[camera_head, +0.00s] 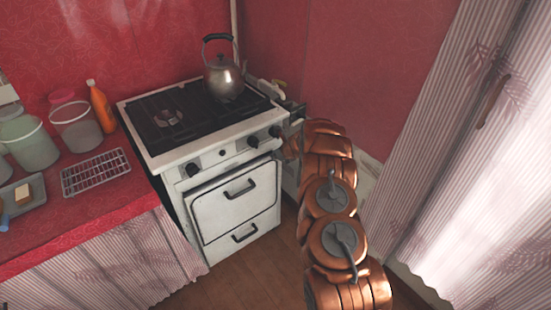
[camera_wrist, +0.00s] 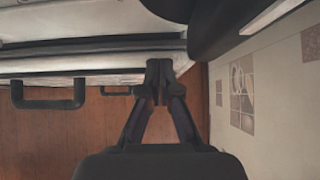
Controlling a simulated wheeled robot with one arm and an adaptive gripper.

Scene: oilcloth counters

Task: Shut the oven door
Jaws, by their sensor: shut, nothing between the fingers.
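The white stove (camera_head: 180,158) stands in the corner with its oven door (camera_head: 238,205) facing front. The door is upright and nearly flush with the body, with a dark line along its top edge; I cannot tell if it is fully shut. Its dark handle (camera_head: 239,187) also shows in the wrist view (camera_wrist: 48,103). In the wrist view, my gripper (camera_wrist: 159,70) is shut and empty, its tips at the door's top edge, right of the handle. I cannot tell whether they touch. In the head view my arm hides the fingers.
A metal kettle (camera_head: 223,77) stands on the stove top. The red counter (camera_head: 105,195) at left holds jars, an orange bottle (camera_head: 101,107) and a wire rack (camera_head: 95,172). A lower drawer handle (camera_head: 245,233) sits under the door. Wood floor (camera_head: 250,275) in front is clear; a curtain hangs right.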

